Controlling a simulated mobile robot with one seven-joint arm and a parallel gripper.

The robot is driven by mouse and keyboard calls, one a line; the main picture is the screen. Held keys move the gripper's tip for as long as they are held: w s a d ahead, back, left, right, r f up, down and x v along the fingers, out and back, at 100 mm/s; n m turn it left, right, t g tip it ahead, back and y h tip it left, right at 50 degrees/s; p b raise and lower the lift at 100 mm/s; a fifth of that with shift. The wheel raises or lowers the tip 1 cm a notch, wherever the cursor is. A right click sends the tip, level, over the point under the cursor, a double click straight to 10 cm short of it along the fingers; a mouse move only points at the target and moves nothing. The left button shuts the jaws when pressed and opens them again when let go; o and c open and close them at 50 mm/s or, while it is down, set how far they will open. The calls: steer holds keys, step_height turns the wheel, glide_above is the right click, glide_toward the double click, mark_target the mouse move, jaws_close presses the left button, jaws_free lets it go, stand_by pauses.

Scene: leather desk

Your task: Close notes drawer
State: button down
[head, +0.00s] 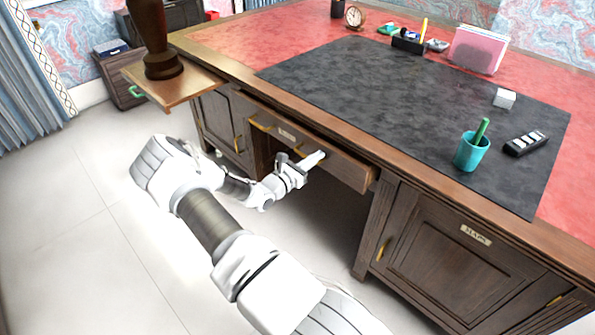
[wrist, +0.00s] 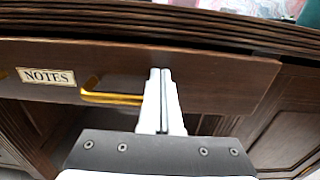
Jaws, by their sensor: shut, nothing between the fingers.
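The notes drawer (head: 335,158) is a dark wood drawer under the desk top, standing a little out from the desk in the head view. The wrist view shows its front (wrist: 225,80) with a NOTES label (wrist: 47,77) and a brass handle (wrist: 108,97). A dark gap shows above the drawer front. My gripper (head: 318,157) is at the drawer front, right of the middle. In the wrist view the gripper's pale fingers (wrist: 160,75) are together and empty, just right of the brass handle. I cannot tell whether the fingertips touch the wood.
A pulled-out wooden board (head: 185,88) carries a dark turned object (head: 160,60) at left. A cabinet door (head: 450,255) is right of the drawer. Floor is clear at left.

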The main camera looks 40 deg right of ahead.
steer(key=d+b, duration=0.1)
steer(key=d, duration=0.7)
steer(key=shift+w+d, duration=0.1)
steer(key=shift+w, duration=0.05)
steer(key=shift+d+r, duration=0.15)
steer(key=shift+d, duration=0.1)
steer(key=shift+r, duration=0.15)
steer(key=shift+w+a, duration=0.1)
steer(key=shift+a, duration=0.4)
steer(key=a+p, duration=0.2)
steer(key=a, duration=1.1)
steer(key=shift+s+a+f+p, duration=0.3)
steer(key=shift+s+p, duration=0.05)
